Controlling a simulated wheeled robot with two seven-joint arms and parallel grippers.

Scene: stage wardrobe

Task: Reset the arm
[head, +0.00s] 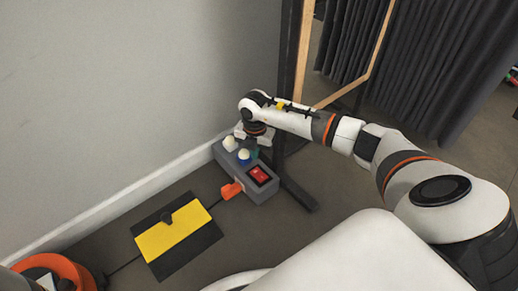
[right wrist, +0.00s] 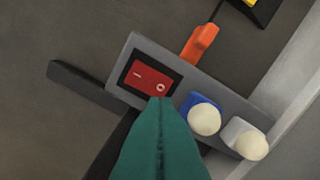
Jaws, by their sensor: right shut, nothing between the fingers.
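A grey box (head: 262,192) on the floor carries a red rocker switch (head: 259,174) marked with a line and a circle. My right gripper (right wrist: 161,100) comes down over the box with its teal fingers shut together and empty. In the right wrist view, the fingertips overlap the edge of the red switch (right wrist: 151,79) at its circle end; I cannot tell whether they touch it. My left gripper is not in view.
A blue-based white knob (right wrist: 204,119) and a white knob (right wrist: 250,144) stand on the box beside the fingers. An orange plug (head: 231,191) sits at its side. A yellow and black plate (head: 172,240) lies at left. A black stand (head: 296,190) is close by; dark curtains (head: 445,60) hang behind.

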